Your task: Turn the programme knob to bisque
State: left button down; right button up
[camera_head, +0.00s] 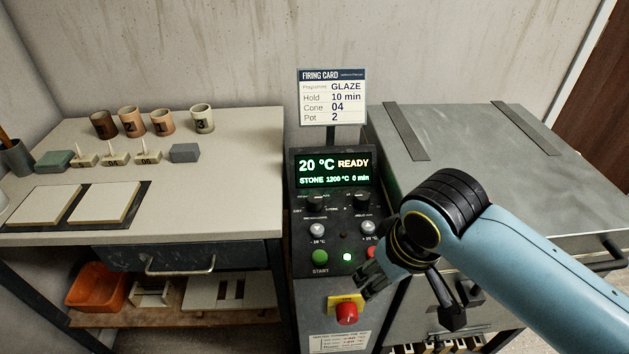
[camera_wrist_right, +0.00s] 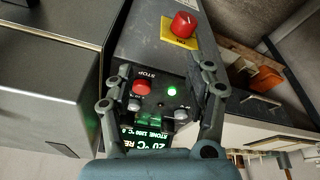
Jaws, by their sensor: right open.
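The kiln's control panel shows two dark knobs below its display in the head view. The left knob (camera_head: 316,202) seems to be the programme knob; its small labels and pointer are too small to read. The display (camera_head: 333,170) reads 20 °C READY and STONE 1200 °C 0 min. My right gripper (camera_head: 370,280) is open and empty, low in front of the panel, near the red stop button. In the right wrist view its spread fingers (camera_wrist_right: 157,88) frame the panel; the knobs are not clear there. My left gripper is out of view.
A red emergency knob (camera_head: 346,312) on a yellow plate sticks out below the panel. A green start button (camera_head: 320,257) is at lower left. The firing card (camera_head: 332,97) reads GLAZE. A table (camera_head: 235,150) with cups stands left, the kiln lid (camera_head: 470,150) right.

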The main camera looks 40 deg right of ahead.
aim_at(315, 198)
jog(key=w+r+m, duration=0.1)
jog(key=w+m, duration=0.2)
jog(key=w, duration=0.1)
jog(key=w+d+r+m+g+p, duration=0.1)
jog(key=w+m, duration=0.2)
jog(key=w, duration=0.1)
jog(key=w+r+m, duration=0.1)
jog(key=w+m, duration=0.2)
jog(key=w, duration=0.1)
jog(key=shift+w+d, duration=0.15)
jog(key=shift+d, duration=0.05)
jog(key=w+r+m+g+p, duration=0.2)
jog(key=w+r+m, duration=0.5)
jog(key=w+m, duration=0.25)
jog(key=shift+y, duration=0.4)
jog(key=f, duration=0.3)
jog(key=f+b, duration=0.1)
jog(key=f, duration=0.7)
jog(key=shift+d+b, duration=0.3)
jog(key=shift+d, duration=0.1)
jog(key=shift+r, duration=0.1)
grip_shut()
